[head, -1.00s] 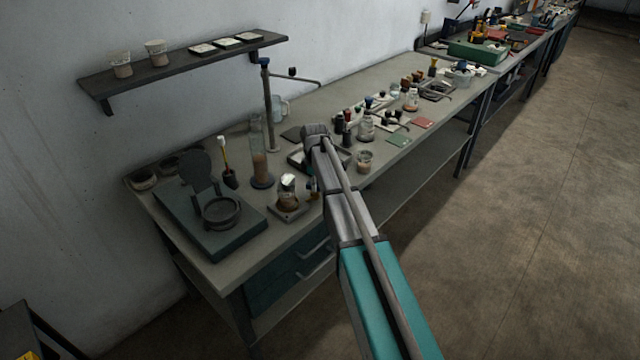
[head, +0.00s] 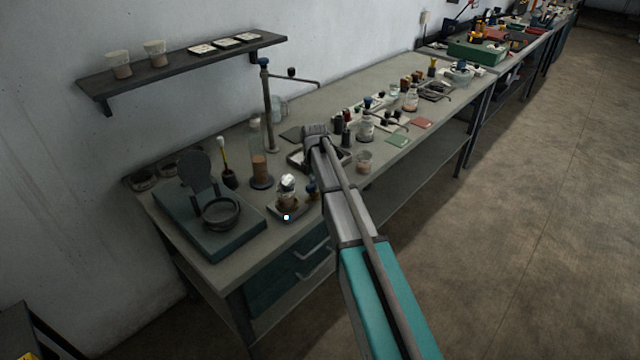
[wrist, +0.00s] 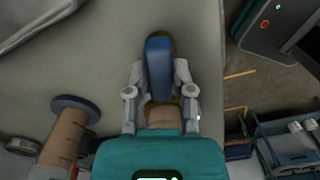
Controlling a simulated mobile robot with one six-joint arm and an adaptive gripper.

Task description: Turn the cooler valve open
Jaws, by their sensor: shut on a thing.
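In the wrist view a blue valve handle (wrist: 159,68) stands lengthwise between the two grey fingers of my gripper (wrist: 159,76), which is shut on it. A dark brown end shows beyond the handle, and a tan rounded part (wrist: 163,112) lies at its near end. The valve's body and base are mostly hidden. In the head view my arm hides the gripper. A small blue and brown piece (head: 312,188) shows just left of the arm. Left of that, a glass-topped unit (head: 288,190) stands on a small plate, with a bright whitish light (head: 286,217) at its front.
A tall cylinder on a blue foot (head: 260,168) stands left of the unit; it also shows in the wrist view (wrist: 65,138). Jars and bottles (head: 366,128) crowd the bench behind my arm.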

